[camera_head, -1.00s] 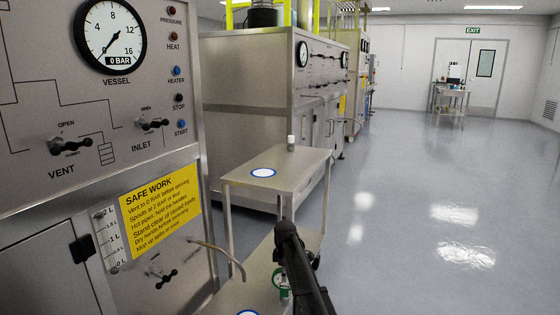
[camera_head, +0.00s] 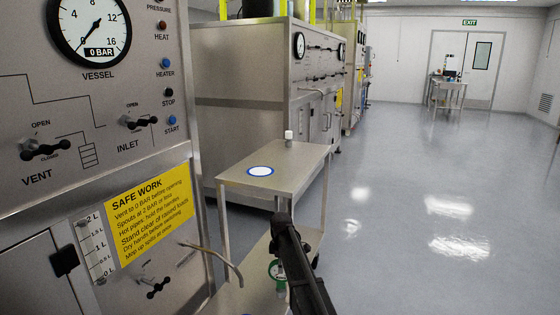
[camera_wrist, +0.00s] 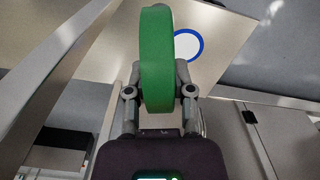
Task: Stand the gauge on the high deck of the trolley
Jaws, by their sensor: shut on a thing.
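The gauge shows as a green round body (camera_wrist: 157,60) seen edge-on in the wrist view. In the head view it is a small green-rimmed thing (camera_head: 277,270) beside my dark arm, partly hidden. My gripper (camera_wrist: 160,78) is shut on it, a finger on each side. The trolley's high deck (camera_head: 300,160) is a bare steel top with a white disc ringed in blue (camera_head: 261,171) towards its left. The gauge is below and in front of this deck in the head view. A blue-ringed white disc (camera_wrist: 188,45) shows behind the gauge in the wrist view; I cannot tell which deck bears it.
A small white-capped bottle (camera_head: 289,138) stands on the far part of the high deck. The lower deck (camera_head: 235,297) is partly hidden by my arm. A bent spout (camera_head: 215,257) juts from the control panel (camera_head: 60,125) at left. Open floor (camera_head: 420,200) lies to the right.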

